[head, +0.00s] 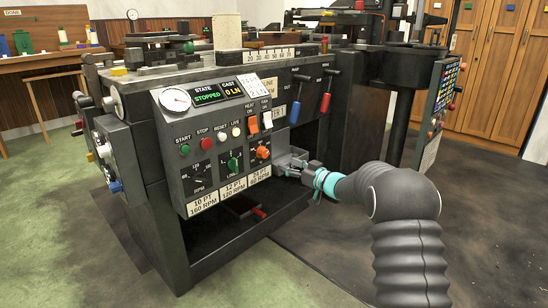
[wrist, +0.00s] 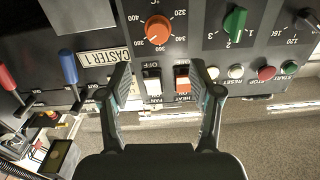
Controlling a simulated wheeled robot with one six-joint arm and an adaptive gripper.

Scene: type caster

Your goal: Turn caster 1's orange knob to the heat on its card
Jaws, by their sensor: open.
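Caster 1's orange knob (head: 263,152) is on the lower right of the sloped control panel. In the wrist view the orange knob (wrist: 158,29) sits in a dial marked from 320 upward, upside down; I cannot read its pointer surely. My gripper (wrist: 158,70) is open and empty, its two fingers apart, with the knob beyond and between them. In the head view my gripper (head: 286,166) is just right of the knob, apart from it. A card (head: 258,176) under the knob is too small to read, as is a white card (head: 252,88) atop the panel.
An orange heat switch (head: 252,124) and white fan switch (head: 267,119) are above the knob. A green knob (head: 234,163) is to its left. A "CASTER 1" plate (wrist: 104,57) and red and blue levers (wrist: 68,66) are nearby. Open floor lies at the front.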

